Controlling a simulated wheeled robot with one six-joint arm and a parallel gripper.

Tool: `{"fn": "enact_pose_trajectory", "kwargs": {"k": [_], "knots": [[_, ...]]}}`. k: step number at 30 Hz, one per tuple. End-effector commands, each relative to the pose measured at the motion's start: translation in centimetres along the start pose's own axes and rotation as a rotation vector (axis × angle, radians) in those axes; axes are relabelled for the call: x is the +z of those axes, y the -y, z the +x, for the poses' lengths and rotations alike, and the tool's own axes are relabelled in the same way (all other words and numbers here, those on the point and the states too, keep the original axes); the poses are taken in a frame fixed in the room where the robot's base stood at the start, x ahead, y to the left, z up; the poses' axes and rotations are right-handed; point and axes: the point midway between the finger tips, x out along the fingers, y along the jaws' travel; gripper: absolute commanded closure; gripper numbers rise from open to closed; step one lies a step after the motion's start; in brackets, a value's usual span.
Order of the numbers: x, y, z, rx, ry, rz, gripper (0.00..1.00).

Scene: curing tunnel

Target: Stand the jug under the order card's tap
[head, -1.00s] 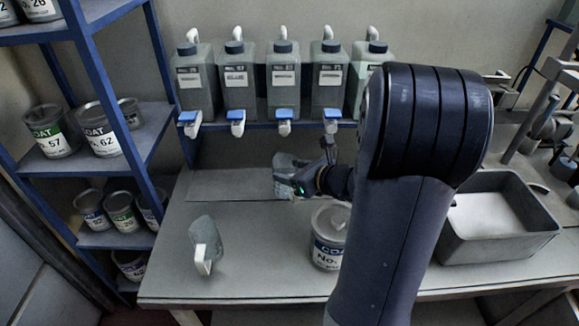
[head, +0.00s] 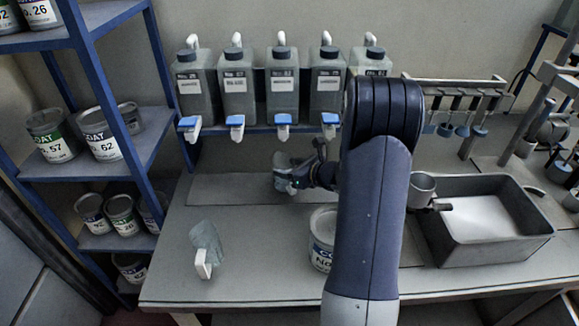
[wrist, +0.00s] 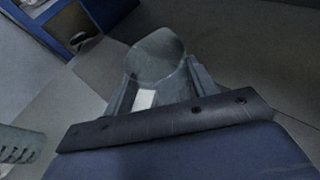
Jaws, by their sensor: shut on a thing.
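A grey translucent jug (head: 281,166) is at the back of the bench, below and in front of the row of taps, roughly under the third tap from the left (head: 283,126). My gripper (head: 297,181) is shut on it from the right. In the wrist view the jug (wrist: 157,58) sits between my two fingers (wrist: 160,88). Whether its base touches the bench is hard to tell. A second jug (head: 206,240) with a white handle stands at the bench's front left. Several labelled containers (head: 282,85) stand above the taps; their small print is unreadable. I see no order card.
A large COAT can (head: 322,240) stands in front of my gripper, partly behind my arm. A grey tub (head: 500,245) and hanging ladles (head: 462,128) are at right. A blue shelf (head: 135,150) of cans borders the left. Bench space between the two jugs is clear.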

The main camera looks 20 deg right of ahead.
Motion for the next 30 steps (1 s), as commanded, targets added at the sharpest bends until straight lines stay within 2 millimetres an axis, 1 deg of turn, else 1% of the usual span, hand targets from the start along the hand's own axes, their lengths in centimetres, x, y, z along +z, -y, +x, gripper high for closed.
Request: {"fn": "enact_pose_trajectory", "kwargs": {"k": [6, 11, 12, 19, 26, 30], "knots": [[0.0, 0.0, 0.01, 0.0, 0.001, 0.0, 0.68], [-0.45, 0.0, 0.19, 0.0, 0.001, -0.001, 0.68], [-0.32, 0.0, 0.13, 0.0, 0.0, 0.0, 0.43], [-0.29, -0.01, 0.11, 0.0, 0.0, 0.0, 0.24], [-0.25, 0.0, 0.09, 0.0, 0.0, 0.0, 0.23], [0.31, 0.0, -0.17, 0.0, 0.0, 0.0, 0.23]]}}
